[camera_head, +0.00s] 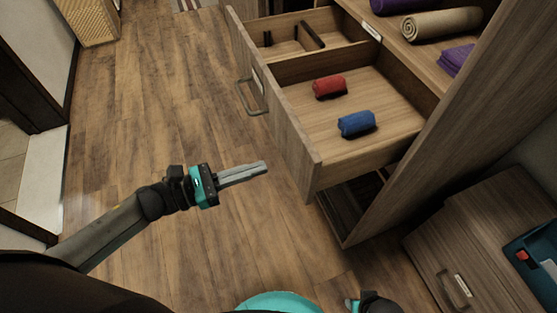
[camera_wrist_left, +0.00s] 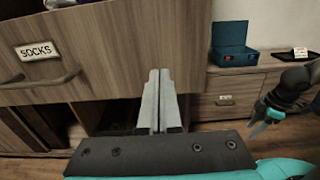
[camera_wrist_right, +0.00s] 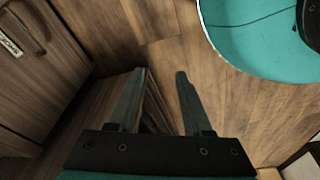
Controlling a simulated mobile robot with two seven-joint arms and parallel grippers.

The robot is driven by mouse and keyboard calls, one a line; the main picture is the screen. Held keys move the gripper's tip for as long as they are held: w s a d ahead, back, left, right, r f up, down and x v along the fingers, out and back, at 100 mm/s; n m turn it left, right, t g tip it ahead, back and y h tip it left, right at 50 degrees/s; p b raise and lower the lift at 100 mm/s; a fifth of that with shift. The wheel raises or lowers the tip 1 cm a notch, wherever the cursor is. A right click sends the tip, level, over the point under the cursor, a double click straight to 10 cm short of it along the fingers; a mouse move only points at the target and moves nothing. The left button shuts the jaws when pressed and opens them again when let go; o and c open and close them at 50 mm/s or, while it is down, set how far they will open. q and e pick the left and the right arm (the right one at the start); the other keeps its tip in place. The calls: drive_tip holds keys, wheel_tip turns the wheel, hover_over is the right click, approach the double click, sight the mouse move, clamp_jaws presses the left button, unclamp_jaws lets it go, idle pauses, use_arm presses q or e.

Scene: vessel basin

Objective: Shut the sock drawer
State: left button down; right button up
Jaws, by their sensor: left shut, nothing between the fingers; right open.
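The sock drawer (camera_head: 287,125) is pulled well out of the wooden cabinet, upper right in the head view. A red roll (camera_head: 329,87) and a blue roll (camera_head: 356,123) lie inside. Its handle (camera_head: 250,97) is on the front; the left wrist view shows the front (camera_wrist_left: 120,45) with a SOCKS label (camera_wrist_left: 37,51). My left gripper (camera_head: 264,168) is shut and empty, in front of the drawer front near its closer end, apparently not touching it. My right gripper (camera_wrist_right: 160,75) is open and empty, pointing down low; only a bit shows at the head view's bottom edge.
A low cabinet (camera_head: 470,225) with a teal box (camera_head: 535,255) on top stands at lower right. Above the drawer, a shelf holds a beige roll (camera_head: 441,23) and purple cloth (camera_head: 457,60). A woven basket (camera_head: 92,20) is at upper left. The wooden floor (camera_head: 150,110) left of the drawer is clear.

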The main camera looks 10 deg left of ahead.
sight(293, 157)
use_arm(q)
drive_tip(key=x, duration=0.5)
drive_tip(key=shift+w+d, duration=0.2)
drive_tip(key=shift+d, duration=0.05)
use_arm(e)
drive_tip(key=shift+w+a+r, duration=0.35)
drive_tip(key=shift+w+r, duration=0.05)
drive_tip(key=shift+r, duration=0.25)
use_arm(q)
drive_tip(key=shift+d+b, duration=0.1)
drive_tip(key=shift+b, duration=0.2)
